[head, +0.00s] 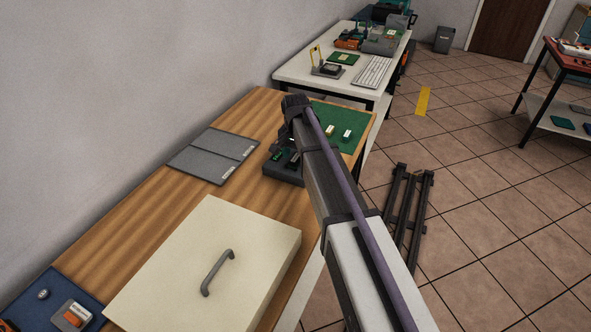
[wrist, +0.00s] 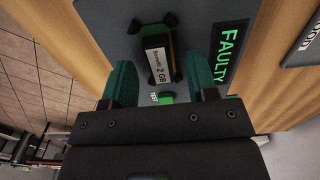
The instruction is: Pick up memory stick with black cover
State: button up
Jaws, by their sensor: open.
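A memory stick with a black cover and a pale label reading "2 GB" (wrist: 157,62) sits in a small black holder (wrist: 134,26) on a dark grey board marked "FAULTY" (wrist: 105,20) in the wrist view. My gripper (wrist: 161,70) is open, with one teal finger on each side of the stick and visible gaps between. Whether the fingertips are level with the stick or above it I cannot tell. In the head view my gripper (head: 291,143) is over the dark board (head: 278,174), and my arm hides much of it.
A green mat (head: 350,117) with two small sticks lies beyond the board. Grey flat panels (head: 205,150) lie to the left. A large cream box with a handle (head: 200,250) takes up the near part of the wooden table (head: 165,205). A blue tray (head: 30,285) is at lower left.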

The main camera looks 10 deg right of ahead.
jog(key=shift+f, duration=0.5)
grip_shut()
